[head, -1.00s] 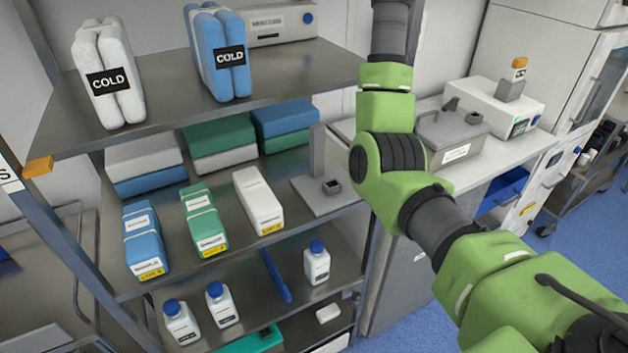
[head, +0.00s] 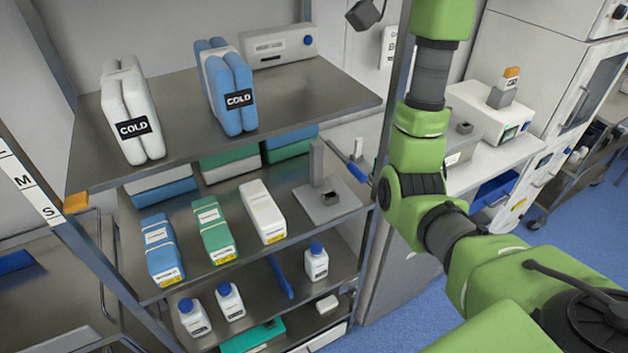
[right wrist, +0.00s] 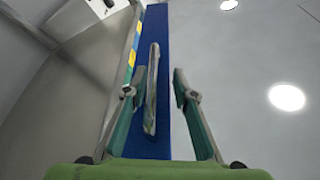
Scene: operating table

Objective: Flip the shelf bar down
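In the right wrist view a long blue bar (right wrist: 158,30) stands upright behind my right gripper (right wrist: 154,84). A narrow grey handle-like piece (right wrist: 152,90) lies in front of it, between the fingers. The fingers are apart, and I see no clear contact with the piece. In the head view my right arm rises past the shelf's right post, and its gripper is out of frame at the top. A short blue piece (head: 356,175) shows beside that post; I cannot tell whether it belongs to the bar. My left gripper is not in view.
The metal shelf (head: 90,150) holds white and blue COLD packs (head: 131,110) on top, boxes (head: 262,212) in the middle and bottles (head: 316,262) below. A white bench device (head: 490,110) stands behind my right arm.

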